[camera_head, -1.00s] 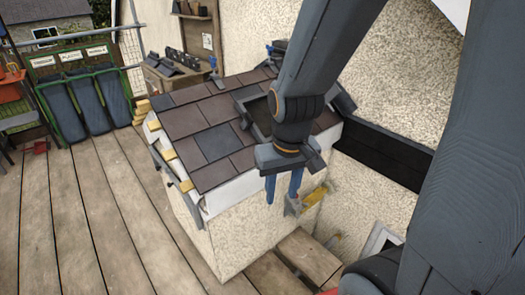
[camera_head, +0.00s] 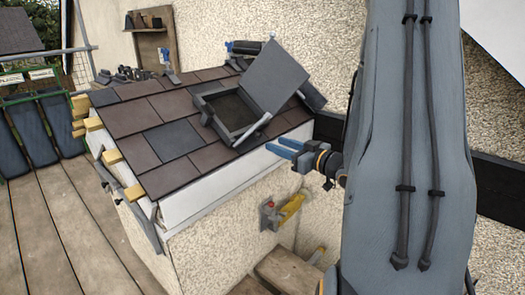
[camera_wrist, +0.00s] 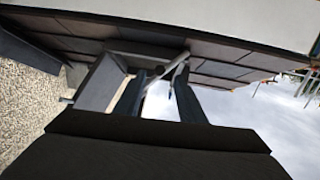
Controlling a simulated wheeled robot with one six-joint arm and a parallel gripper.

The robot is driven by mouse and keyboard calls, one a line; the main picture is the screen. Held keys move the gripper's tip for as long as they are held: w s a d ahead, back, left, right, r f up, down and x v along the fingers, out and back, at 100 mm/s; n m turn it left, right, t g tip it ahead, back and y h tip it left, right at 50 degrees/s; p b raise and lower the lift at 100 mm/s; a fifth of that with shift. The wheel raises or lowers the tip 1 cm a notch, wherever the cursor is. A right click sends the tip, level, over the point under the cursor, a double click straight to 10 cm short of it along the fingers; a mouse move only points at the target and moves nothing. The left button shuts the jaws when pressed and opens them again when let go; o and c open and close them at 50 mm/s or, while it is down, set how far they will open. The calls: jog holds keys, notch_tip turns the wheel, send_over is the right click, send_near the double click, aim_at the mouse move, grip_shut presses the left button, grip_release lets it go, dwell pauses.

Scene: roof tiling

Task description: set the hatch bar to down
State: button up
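The roof hatch (camera_head: 206,92) sits in the tiled slope, with its grey lid (camera_head: 275,75) raised and tilted back. The light grey hatch bar (camera_head: 252,131) slants at the hatch's lower right corner, its upper end standing off the frame. It also shows in the wrist view (camera_wrist: 174,64), just beyond the fingertips. My gripper (camera_head: 283,148) has two blue fingers, spread apart and empty, pointing left toward the bar from just past the roof's lower edge. In the wrist view the fingers (camera_wrist: 160,92) lie either side of the bar's line. I cannot tell whether they touch it.
Brown and grey tiles (camera_head: 120,120) cover the slope around the hatch. A yellow-handled tool (camera_head: 290,207) hangs on the wall below my gripper. Wooden steps (camera_head: 285,268) stand beneath.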

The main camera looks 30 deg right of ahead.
aim_at(260, 136)
jog(key=shift+t+y, duration=0.3)
jog(key=shift+y, duration=0.1)
jog(key=x, duration=0.7)
jog(key=shift+c, duration=0.4)
grip_shut()
